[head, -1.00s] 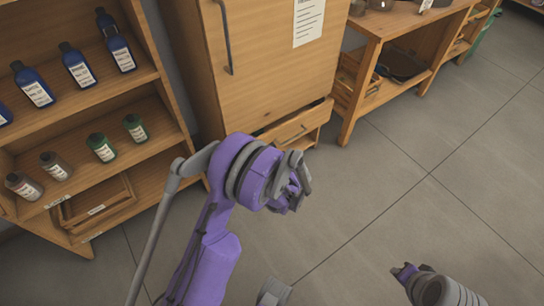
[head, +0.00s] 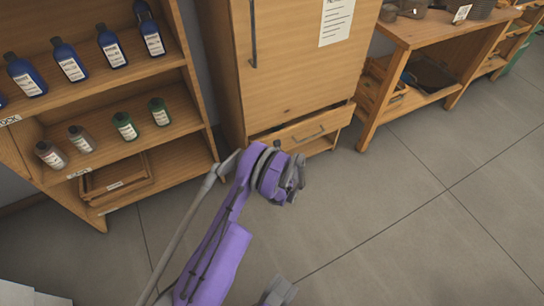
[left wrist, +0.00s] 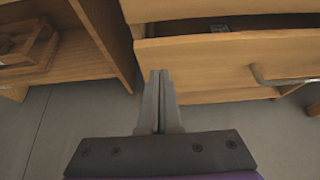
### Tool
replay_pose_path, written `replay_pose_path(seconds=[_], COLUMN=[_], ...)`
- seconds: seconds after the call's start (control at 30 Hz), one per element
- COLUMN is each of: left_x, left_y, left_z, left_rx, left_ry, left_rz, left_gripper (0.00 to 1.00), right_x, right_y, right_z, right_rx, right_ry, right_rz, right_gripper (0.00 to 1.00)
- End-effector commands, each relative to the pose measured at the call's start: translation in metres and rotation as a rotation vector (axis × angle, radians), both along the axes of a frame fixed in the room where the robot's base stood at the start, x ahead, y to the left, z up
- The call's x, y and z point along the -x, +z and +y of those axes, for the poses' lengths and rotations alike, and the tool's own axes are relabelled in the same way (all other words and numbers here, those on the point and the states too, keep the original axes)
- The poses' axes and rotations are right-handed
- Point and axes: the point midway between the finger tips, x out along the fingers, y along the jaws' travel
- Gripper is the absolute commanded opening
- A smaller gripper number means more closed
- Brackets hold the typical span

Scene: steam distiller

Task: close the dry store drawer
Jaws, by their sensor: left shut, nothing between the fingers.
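The dry store drawer (head: 309,129) is the wooden drawer at the bottom of the tall wooden cabinet (head: 300,70), and it stands partly pulled out. Its grey bar handle (head: 309,134) is on the front. In the left wrist view, the drawer front (left wrist: 215,65) spans the upper right, with a gap above it and a dark item inside. My left gripper (head: 297,178) is in front of and below the drawer in the head view. In the left wrist view, its fingers (left wrist: 160,75) are shut and empty, their tips by the drawer front's left end; contact is unclear.
An open shelf (head: 120,160) with several bottles stands left of the cabinet, with a wooden tray (head: 117,180) on its lower level. A wooden workbench (head: 440,35) stands to the right. The tiled floor (head: 400,210) in front is clear.

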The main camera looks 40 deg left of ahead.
Motion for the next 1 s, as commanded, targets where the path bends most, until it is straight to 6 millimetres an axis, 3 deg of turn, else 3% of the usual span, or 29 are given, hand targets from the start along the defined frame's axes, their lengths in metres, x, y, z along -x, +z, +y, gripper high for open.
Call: replay_pose_path(seconds=[0.1,0.23,0.7,1.0], left_x=[-0.007,-0.012,-0.015,-0.032], left_y=[0.001,0.001,0.001,0.000], left_z=[0.018,0.028,0.035,0.076], left_rx=[-0.001,-0.001,0.000,0.000], left_ry=[0.003,0.000,0.001,0.001], left_rz=[-0.001,0.000,-0.001,0.000], left_gripper=[0.00,0.00,0.00,0.00], right_x=[0.000,0.000,0.000,-0.002], right_y=[-0.001,-0.001,-0.003,-0.023], right_z=[0.000,0.000,0.000,0.000], right_rx=[0.000,0.000,0.000,0.000], right_ry=[0.000,0.000,-0.001,-0.001], right_rz=[0.000,0.001,0.001,0.008], right_gripper=[0.00,0.00,0.00,0.00])
